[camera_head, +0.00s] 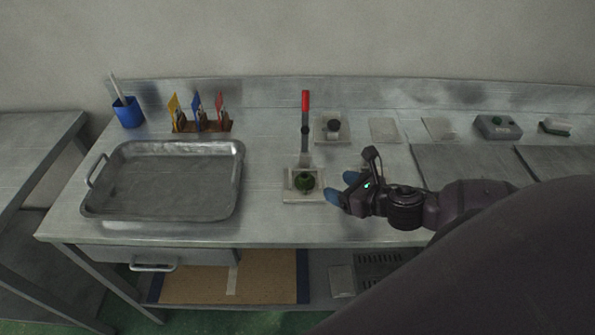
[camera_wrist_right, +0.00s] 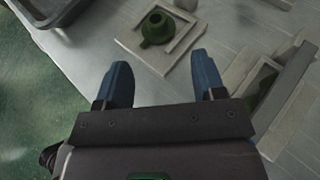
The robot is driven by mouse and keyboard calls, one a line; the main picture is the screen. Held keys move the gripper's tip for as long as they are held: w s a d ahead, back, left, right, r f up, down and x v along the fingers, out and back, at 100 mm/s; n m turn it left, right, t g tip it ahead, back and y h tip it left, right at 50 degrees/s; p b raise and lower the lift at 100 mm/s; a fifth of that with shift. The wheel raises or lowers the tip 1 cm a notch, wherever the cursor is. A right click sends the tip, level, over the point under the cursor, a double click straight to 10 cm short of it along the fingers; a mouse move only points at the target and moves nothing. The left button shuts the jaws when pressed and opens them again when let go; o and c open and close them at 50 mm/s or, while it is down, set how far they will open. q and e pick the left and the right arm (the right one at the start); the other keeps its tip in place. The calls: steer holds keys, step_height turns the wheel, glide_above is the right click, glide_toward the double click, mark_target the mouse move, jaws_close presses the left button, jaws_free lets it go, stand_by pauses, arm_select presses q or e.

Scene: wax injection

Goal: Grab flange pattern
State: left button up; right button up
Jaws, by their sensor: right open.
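The flange pattern (camera_head: 304,182) is a small dark green part with a round base and a raised hub. It sits in a pale square holder (camera_head: 289,196) in front of a red-handled lever (camera_head: 305,101). In the right wrist view the flange pattern (camera_wrist_right: 156,27) lies beyond the fingertips, with an opening in its hub, inside the square holder (camera_wrist_right: 124,40). My right gripper (camera_head: 337,188) is just right of the holder, its blue fingers pointing left. In the wrist view its fingers (camera_wrist_right: 160,70) are spread apart with nothing between them. My left gripper is out of view.
A metal tray (camera_head: 163,147) with handles takes up the left of the bench. Behind it stand a blue cup (camera_head: 127,112) and a wooden rack (camera_head: 203,126) with coloured tools. A pale block with a dark knob (camera_head: 333,127) and a grey box (camera_head: 497,127) stand at the back.

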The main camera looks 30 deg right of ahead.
mark_target(306, 176)
steer(key=shift+a+x, duration=0.15)
steer(key=shift+x, duration=2.4)
steer(key=shift+a+x, duration=0.2)
steer(key=shift+x, duration=2.4)
steer(key=shift+s+r, duration=0.1)
steer(key=shift+r, duration=0.05)
steer(key=c, duration=0.5)
